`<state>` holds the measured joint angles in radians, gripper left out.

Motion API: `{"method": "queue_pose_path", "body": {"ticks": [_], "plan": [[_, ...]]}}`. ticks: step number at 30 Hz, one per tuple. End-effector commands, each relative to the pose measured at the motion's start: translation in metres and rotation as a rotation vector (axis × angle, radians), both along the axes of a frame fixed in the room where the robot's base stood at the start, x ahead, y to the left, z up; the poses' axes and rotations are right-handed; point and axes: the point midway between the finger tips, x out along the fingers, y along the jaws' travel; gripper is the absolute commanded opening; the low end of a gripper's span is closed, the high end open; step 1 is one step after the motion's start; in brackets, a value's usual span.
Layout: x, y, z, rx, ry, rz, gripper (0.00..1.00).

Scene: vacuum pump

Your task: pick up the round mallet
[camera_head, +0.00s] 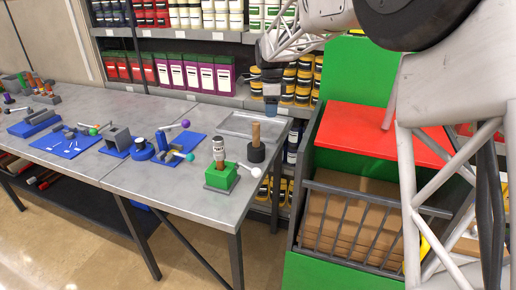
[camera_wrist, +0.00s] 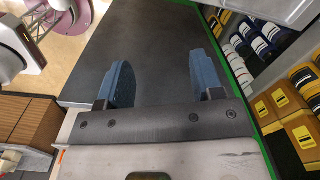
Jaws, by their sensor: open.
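The round mallet (camera_head: 256,153) stands near the right end of the grey workbench in the head view. Its dark round head is down on the bench and its wooden handle points up. My gripper (camera_head: 271,106) hangs above and behind the mallet, slightly to its right, apart from it. In the wrist view my gripper (camera_wrist: 164,84) shows two blue fingers spread wide with nothing between them. The mallet does not show in the wrist view.
A shallow grey tray (camera_head: 236,124) lies behind the mallet. A green block assembly (camera_head: 221,178) with a white-ended lever stands in front-left. Blue pump parts (camera_head: 115,142) spread leftward on the workbench (camera_head: 165,190). A green and red cart (camera_head: 371,134) with cardboard stands right. Stocked shelves (camera_head: 170,36) stand behind.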

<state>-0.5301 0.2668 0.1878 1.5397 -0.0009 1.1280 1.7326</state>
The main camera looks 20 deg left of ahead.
Motion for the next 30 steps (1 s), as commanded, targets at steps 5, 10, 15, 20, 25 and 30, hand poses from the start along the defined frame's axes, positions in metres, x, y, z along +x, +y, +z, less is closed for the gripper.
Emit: {"method": "queue_pose_path", "body": {"ticks": [5,10,15,20,25,30], "plan": [[0.012,0.041,-0.019,-0.005,0.012,-0.066,0.61],[0.016,0.059,-0.027,-0.008,0.017,-0.099,0.61],[0.017,0.063,-0.028,-0.008,0.018,-0.109,0.61],[0.017,0.062,-0.028,-0.008,0.018,-0.108,0.61],[0.017,0.062,-0.032,-0.009,0.018,-0.107,0.61],[0.017,0.062,-0.046,-0.009,0.018,-0.107,0.61]]}}
